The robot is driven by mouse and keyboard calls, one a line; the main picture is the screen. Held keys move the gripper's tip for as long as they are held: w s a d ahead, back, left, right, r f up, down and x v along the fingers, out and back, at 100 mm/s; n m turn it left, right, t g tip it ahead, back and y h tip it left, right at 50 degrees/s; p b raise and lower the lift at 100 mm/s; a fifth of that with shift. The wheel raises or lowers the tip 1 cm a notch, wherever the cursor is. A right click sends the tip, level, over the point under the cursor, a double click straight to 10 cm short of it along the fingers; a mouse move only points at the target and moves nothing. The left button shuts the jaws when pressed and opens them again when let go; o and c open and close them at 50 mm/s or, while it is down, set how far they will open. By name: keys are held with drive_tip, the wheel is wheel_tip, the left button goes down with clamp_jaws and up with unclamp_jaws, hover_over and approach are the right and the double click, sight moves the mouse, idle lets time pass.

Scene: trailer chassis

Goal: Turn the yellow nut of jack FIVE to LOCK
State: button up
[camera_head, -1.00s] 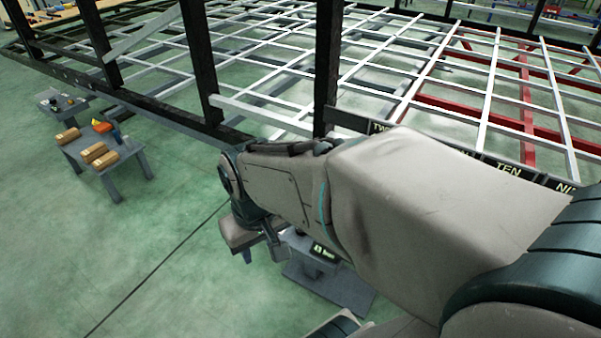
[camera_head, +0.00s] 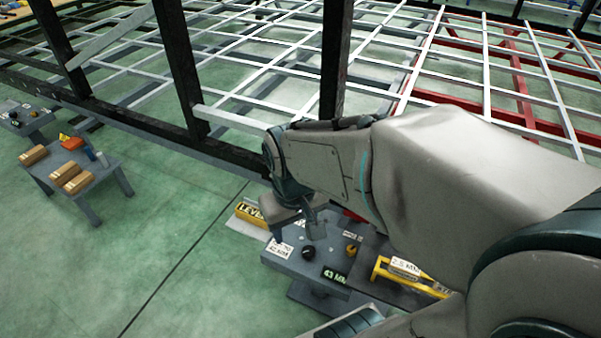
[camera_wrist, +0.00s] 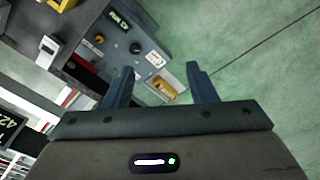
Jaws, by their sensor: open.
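A grey jack panel (camera_head: 315,262) stands below my arm in the head view. It carries a yellow knob (camera_head: 350,250), likely the yellow nut, a black knob (camera_head: 308,253) and a "43 MM" display (camera_head: 335,275). No jack number or LOCK mark is readable. The wrist view shows the same yellow knob (camera_wrist: 99,39), black knob (camera_wrist: 136,48) and display (camera_wrist: 118,20) beyond and left of the fingers. My gripper (camera_wrist: 161,72) is open with nothing gripped. It hangs above the panel's far edge, apart from the knobs.
A yellow "LEVEL" piece (camera_head: 252,213) lies beside the panel, and shows between the fingers in the wrist view (camera_wrist: 166,91). A yellow-framed item marked "2.5 MM" (camera_head: 400,268) stands right. The chassis frame (camera_head: 215,150) has upright posts behind.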

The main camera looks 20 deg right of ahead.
drive_tip(key=w+d+f+n+g+h+p, duration=0.1)
drive_tip(key=w+d+f+n+g+h, duration=0.15)
drive_tip(key=w+d+f, duration=0.35)
drive_tip(key=w+d+f+n+g+h+p, duration=0.1)
drive_tip(key=w+d+f+n+h+p, duration=0.2)
drive_tip(key=w+f, duration=0.45)
drive_tip(key=n+h, duration=0.3)
drive_tip(key=n, duration=0.7)
approach(349, 249)
drive_tip(key=shift+m+t, duration=0.25)
drive_tip(key=x, duration=0.3)
drive_tip(key=b+x, duration=0.1)
drive_tip(key=x, duration=0.4)
drive_tip(key=shift+s+d+f+b, duration=0.15)
drive_tip(key=shift+s+d+b, duration=0.05)
drive_tip(key=shift+s+b, duration=0.15)
drive_tip(key=shift+c, duration=0.3)
drive_tip(key=shift+w, duration=0.1)
drive_tip(key=c, duration=0.9)
